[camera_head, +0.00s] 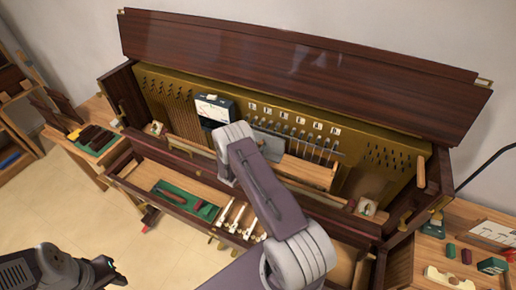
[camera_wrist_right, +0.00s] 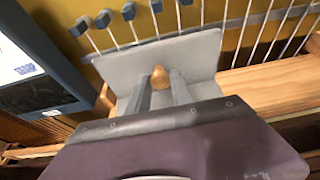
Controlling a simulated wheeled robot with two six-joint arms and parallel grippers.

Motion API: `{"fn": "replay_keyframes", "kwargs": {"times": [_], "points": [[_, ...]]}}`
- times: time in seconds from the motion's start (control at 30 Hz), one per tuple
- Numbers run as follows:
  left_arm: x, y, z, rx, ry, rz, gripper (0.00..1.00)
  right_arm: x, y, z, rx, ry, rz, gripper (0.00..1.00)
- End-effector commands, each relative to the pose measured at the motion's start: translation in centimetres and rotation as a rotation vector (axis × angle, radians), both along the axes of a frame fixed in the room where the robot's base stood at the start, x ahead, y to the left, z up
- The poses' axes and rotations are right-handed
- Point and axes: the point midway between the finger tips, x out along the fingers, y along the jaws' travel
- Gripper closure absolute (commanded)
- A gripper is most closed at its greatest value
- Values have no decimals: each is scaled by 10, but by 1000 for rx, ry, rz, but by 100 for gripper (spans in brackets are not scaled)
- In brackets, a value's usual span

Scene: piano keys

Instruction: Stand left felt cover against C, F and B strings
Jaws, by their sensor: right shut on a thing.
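A grey felt cover (camera_wrist_right: 200,58) with a rounded wooden knob (camera_wrist_right: 160,76) fills the middle of the right wrist view. My right gripper (camera_wrist_right: 160,88) is shut on the knob, its fingers on either side. The cover's upright panel stands in front of the strings (camera_wrist_right: 262,45); whether it touches them I cannot tell. In the head view a strip of the cover (camera_head: 265,142) shows beside my arm, which hides my right fingertips. White tags (camera_head: 294,117) sit above the strings, their letters too small to read. My left gripper (camera_head: 108,270) is low at the left, away from the piano.
A dark box with a white display (camera_head: 214,110) stands just left of the cover. A wooden ledge (camera_head: 306,172) runs below the strings. A green tray with tools (camera_head: 187,203) lies on the front shelf. The raised lid (camera_head: 290,60) leans behind.

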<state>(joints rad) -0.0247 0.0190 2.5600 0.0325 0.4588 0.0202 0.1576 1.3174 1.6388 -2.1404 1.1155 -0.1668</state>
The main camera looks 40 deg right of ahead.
Motion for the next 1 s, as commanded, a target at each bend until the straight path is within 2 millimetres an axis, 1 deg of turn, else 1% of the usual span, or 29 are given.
{"fn": "replay_keyframes", "kwargs": {"times": [0.87, 0.9, 0.97, 1.0], "points": [[0, 0, -13, 0, 0, 0, 64, 9, -16, 0, -1, -3, -1, 100], [0, 0, -12, 0, 0, 0, 64, 9, -16, 0, 0, -1, 0, 65], [0, 0, -12, 0, 0, 0, 64, 8, -16, 1, 0, -1, 0, 49], [0, 0, -12, 0, 0, 0, 64, 8, -16, 1, 0, -1, 0, 48]]}}
